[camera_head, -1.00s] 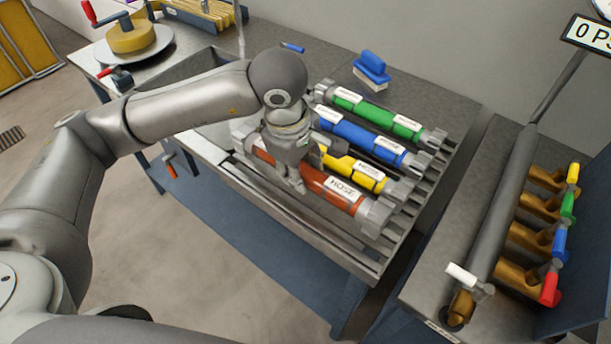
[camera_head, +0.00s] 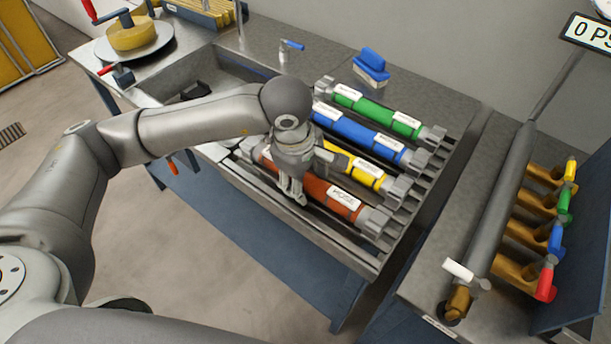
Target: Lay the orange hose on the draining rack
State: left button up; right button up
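The orange hose (camera_head: 328,192) has a HOSE label and grey end fittings. It lies lengthwise along the near side of the draining rack (camera_head: 346,243), parallel to the yellow hose (camera_head: 366,171). It is at or just above the slats; I cannot tell if it fully rests on them. My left gripper (camera_head: 297,194) comes down over the hose from above, left of its label. Its fingers are around the hose body and seem shut on it; the far finger is partly hidden. My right gripper is not in view.
A blue hose (camera_head: 362,135) and a green hose (camera_head: 375,110) lie behind on the rack. A sink (camera_head: 205,75) is at left, and a blue brush (camera_head: 371,67) stands at the back. A manifold with coloured valves (camera_head: 500,215) stands at right. Front slats are bare.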

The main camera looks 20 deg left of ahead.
pick_arm(q)
jog(key=shift+r, duration=0.4)
notch_tip(320, 180, up, 11)
jog(key=s+b, duration=0.1)
jog(key=s, duration=0.1)
jog(key=shift+a+r, duration=0.15)
jog(key=shift+a, duration=0.25)
